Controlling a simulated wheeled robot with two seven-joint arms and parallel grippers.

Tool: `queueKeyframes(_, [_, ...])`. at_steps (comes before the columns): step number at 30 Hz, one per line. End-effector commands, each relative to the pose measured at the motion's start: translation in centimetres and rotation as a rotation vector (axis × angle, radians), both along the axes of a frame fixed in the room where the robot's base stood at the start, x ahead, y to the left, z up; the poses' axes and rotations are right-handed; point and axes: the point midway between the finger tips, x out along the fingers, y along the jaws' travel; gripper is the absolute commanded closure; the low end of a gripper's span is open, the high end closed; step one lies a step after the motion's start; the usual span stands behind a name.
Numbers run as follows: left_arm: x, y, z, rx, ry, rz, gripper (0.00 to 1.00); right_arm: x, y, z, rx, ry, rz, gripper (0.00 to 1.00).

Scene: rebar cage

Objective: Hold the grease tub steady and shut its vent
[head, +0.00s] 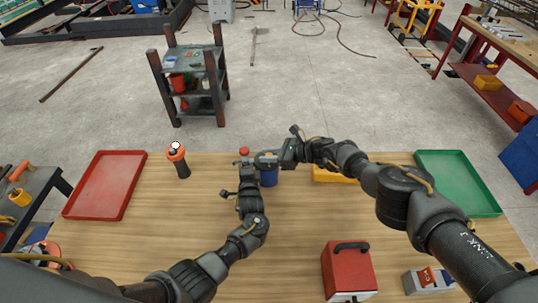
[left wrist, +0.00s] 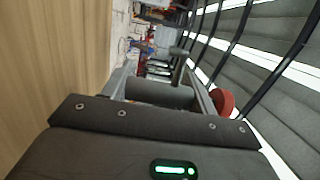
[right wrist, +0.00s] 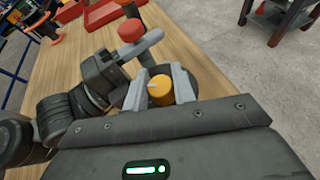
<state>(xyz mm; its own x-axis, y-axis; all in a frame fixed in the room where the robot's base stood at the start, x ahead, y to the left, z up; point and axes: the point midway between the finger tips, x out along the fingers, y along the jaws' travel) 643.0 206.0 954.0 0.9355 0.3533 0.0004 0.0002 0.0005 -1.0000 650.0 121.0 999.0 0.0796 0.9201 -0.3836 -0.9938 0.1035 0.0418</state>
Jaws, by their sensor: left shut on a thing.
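A red knob (head: 244,151) shows just beyond the left gripper. My right gripper (right wrist: 164,84) is open above the tub, one finger on each side of the cap. I cannot tell whether they touch it.
A green tray (head: 458,182) and a yellow object (head: 335,174) are to the right. A red box (head: 348,270) and a small grey-red box (head: 428,281) stand at the front right.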

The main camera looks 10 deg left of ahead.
Motion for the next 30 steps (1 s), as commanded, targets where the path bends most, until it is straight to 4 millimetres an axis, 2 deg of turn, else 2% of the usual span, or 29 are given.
queueKeyframes(1, [0.0, -0.2, 0.0, -0.003, -0.001, -0.004, 0.88, 0.0, -0.1, -0.1, -0.002, 0.000, -0.002, 0.68])
queueKeyframes(4, [0.0, -0.2, 0.0, -0.003, -0.001, -0.003, 0.88, 0.0, -0.1, 0.0, -0.001, 0.000, -0.002, 0.55])
queueKeyframes(5, [0.0, -0.2, 0.0, -0.003, -0.001, -0.003, 0.88, 0.0, -0.1, 0.0, -0.001, 0.000, -0.001, 0.53])
queueKeyframes(17, [0.0, 0.0, 0.0, -0.002, -0.001, 0.000, 0.88, 0.1, -0.6, 0.2, 0.000, 0.000, 0.000, 0.53])
queueKeyframes(23, [0.0, 0.1, 0.0, -0.001, 0.000, 0.002, 0.88, -0.1, -2.4, 1.0, 0.001, -0.002, 0.000, 0.53])
queueKeyframes(30, [0.0, 0.1, 0.0, -0.001, 0.000, 0.002, 0.88, -0.5, -6.9, 2.8, 0.000, 0.000, -0.001, 0.53])
